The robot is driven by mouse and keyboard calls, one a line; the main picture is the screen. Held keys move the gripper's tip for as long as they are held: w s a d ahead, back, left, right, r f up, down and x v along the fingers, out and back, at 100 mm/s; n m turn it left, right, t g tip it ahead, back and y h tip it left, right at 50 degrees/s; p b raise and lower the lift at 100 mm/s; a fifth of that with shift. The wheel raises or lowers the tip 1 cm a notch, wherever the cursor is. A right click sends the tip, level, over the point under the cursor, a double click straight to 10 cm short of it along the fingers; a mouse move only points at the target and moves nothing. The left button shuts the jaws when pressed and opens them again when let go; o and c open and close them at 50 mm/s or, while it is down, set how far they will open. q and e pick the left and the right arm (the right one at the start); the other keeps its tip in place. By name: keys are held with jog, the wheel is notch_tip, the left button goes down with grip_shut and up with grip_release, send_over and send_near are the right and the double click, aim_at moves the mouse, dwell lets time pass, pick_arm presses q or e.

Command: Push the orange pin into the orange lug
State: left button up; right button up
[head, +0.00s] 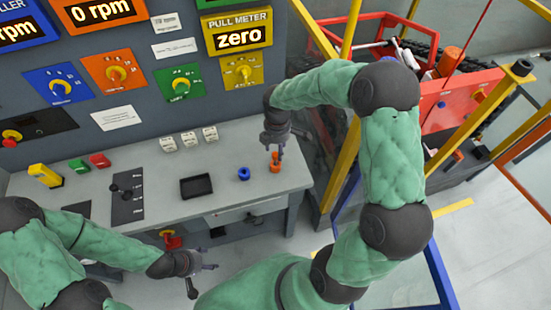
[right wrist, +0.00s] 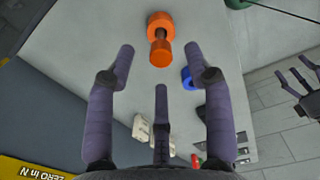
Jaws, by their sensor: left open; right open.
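An orange pin stands on the right end of the grey bench, its rounded orange head (right wrist: 162,55) toward the camera in the right wrist view. A wider orange lug (right wrist: 160,24) shows just beyond it, with a short dark shank between them. I cannot tell how deep the pin sits. Both are small in the head view, as one orange piece (head: 275,162). My right gripper (right wrist: 160,68) is open and empty, its fingers around and short of the pin head; in the head view it (head: 276,146) is just above the pin. My left gripper (head: 192,272) is open and empty, low in front of the bench.
A blue ring (head: 244,173) lies left of the pin, beside a black tray (head: 196,186). White switches (head: 188,138) stand behind. A panel with dials rises at the back. A yellow post (head: 345,170) and red machine (head: 450,110) stand to the right.

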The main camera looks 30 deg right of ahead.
aim_at(275, 154)
jog(key=f, duration=0.4)
jog(key=shift+w+a+f+b, duration=0.15)
jog(key=shift+a+f+b, duration=0.1)
jog(key=shift+f+b, duration=0.15)
jog(key=shift+r, duration=0.1)
jog(key=shift+c, duration=0.2)
grip_shut()
